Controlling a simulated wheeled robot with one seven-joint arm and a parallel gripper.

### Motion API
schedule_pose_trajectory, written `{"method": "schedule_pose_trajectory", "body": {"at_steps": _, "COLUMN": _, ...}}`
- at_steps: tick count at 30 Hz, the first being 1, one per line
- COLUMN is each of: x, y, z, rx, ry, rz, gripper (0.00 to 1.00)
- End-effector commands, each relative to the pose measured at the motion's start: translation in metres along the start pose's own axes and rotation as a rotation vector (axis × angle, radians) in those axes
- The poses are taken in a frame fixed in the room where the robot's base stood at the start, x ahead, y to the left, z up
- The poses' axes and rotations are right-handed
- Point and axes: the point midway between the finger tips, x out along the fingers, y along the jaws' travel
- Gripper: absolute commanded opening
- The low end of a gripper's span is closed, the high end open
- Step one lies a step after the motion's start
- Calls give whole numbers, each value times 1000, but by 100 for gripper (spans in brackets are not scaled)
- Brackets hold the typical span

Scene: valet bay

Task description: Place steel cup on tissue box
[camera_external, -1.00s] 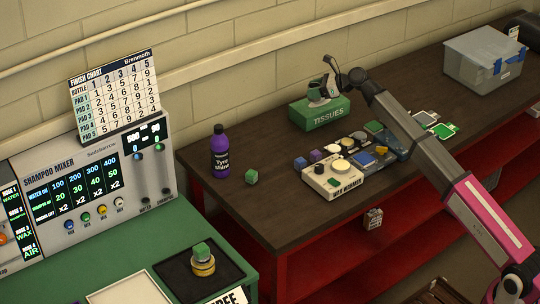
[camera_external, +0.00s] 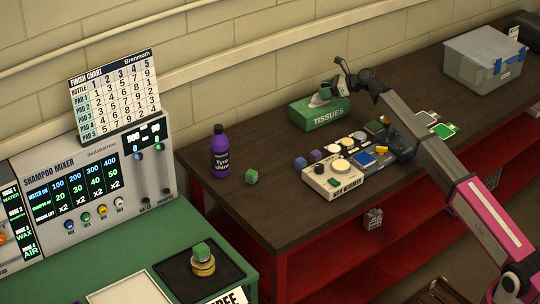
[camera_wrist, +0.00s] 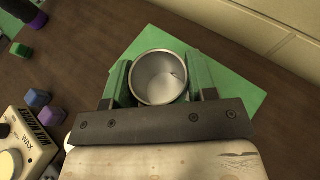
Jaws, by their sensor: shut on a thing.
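The steel cup (camera_wrist: 160,78) is held between the two fingers of my gripper (camera_wrist: 161,82) in the wrist view, with its open rim facing the camera. The green tissue box (camera_wrist: 240,92) lies below and behind the cup in that view. In the external view, the tissue box (camera_external: 322,113) stands on the dark bench near the wall, and my gripper (camera_external: 337,84) is over its right part. The cup is small and hard to separate from the gripper and the tissue there. I cannot tell whether the cup's base touches the box.
A purple bottle (camera_external: 220,152) and a green cube (camera_external: 251,176) stand to the left.

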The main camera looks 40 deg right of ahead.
Motion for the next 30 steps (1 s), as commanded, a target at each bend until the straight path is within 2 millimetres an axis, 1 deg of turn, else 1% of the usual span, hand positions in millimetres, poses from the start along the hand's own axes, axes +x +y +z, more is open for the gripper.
{"method": "schedule_pose_trajectory", "body": {"at_steps": 6, "x": 11, "y": 1, "z": -27, "rx": 2, "ry": 0, "rz": 0, "gripper": 28}}
{"method": "schedule_pose_trajectory", "body": {"at_steps": 8, "x": 13, "y": 1, "z": -32, "rx": 1, "ry": -1, "rz": 0, "gripper": 28}}
{"method": "schedule_pose_trajectory", "body": {"at_steps": 20, "x": 15, "y": 1, "z": -36, "rx": 0, "ry": 0, "rz": 0, "gripper": 28}}
{"method": "schedule_pose_trajectory", "body": {"at_steps": 21, "x": 15, "y": 1, "z": -35, "rx": 0, "ry": 0, "rz": 0, "gripper": 65}}
{"method": "schedule_pose_trajectory", "body": {"at_steps": 22, "x": 15, "y": 1, "z": -35, "rx": 0, "ry": 0, "rz": 0, "gripper": 75}}
{"method": "schedule_pose_trajectory", "body": {"at_steps": 23, "x": 15, "y": 1, "z": -35, "rx": 0, "ry": 0, "rz": 0, "gripper": 77}}
{"method": "schedule_pose_trajectory", "body": {"at_steps": 30, "x": 15, "y": 1, "z": -35, "rx": 0, "ry": 0, "rz": 0, "gripper": 77}}
